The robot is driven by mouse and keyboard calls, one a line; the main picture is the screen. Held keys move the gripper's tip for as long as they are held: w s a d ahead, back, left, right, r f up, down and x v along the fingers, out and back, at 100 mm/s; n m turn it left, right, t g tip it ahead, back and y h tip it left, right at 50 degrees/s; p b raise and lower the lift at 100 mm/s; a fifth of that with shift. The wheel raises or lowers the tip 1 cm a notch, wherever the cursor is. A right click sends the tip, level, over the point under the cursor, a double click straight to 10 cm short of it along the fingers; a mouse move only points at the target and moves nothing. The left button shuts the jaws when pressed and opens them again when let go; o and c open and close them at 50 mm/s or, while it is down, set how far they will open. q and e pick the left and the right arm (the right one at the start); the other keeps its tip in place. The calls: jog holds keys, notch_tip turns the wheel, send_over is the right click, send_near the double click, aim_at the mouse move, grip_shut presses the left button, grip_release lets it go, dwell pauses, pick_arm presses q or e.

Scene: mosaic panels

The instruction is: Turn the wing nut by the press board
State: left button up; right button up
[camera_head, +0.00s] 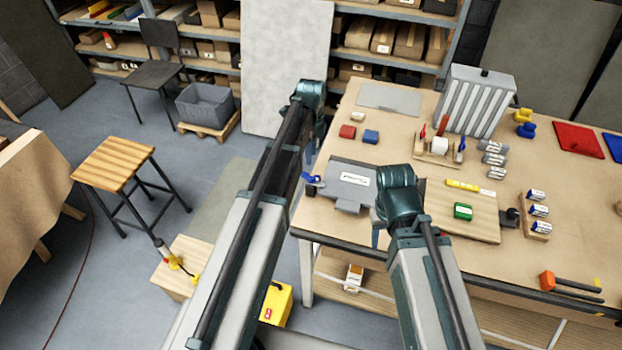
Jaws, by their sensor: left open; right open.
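A light wooden board (478,228) lies on the workbench right of my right arm, with a green block (463,211) and a yellow strip (461,184) on it. A small dark knob-like piece (512,214) stands at the board's right edge. It is too small to tell whether it is the wing nut. A grey plate-like device (345,182) with a white label sits at the bench's left end, beside a small blue part (312,180). My two arms rise from below with their elbows near the bench's left end.
A wooden stool (114,162) and a grey bin (205,105) stand on the floor at left. Bench surface right of the cylinders is mostly clear.

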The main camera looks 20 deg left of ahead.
aim_at(311, 174)
pick_arm(q)
notch_tip(311, 174, down, 10)
jog(key=b, duration=0.9)
jog(key=shift+f, duration=0.25)
grip_shut()
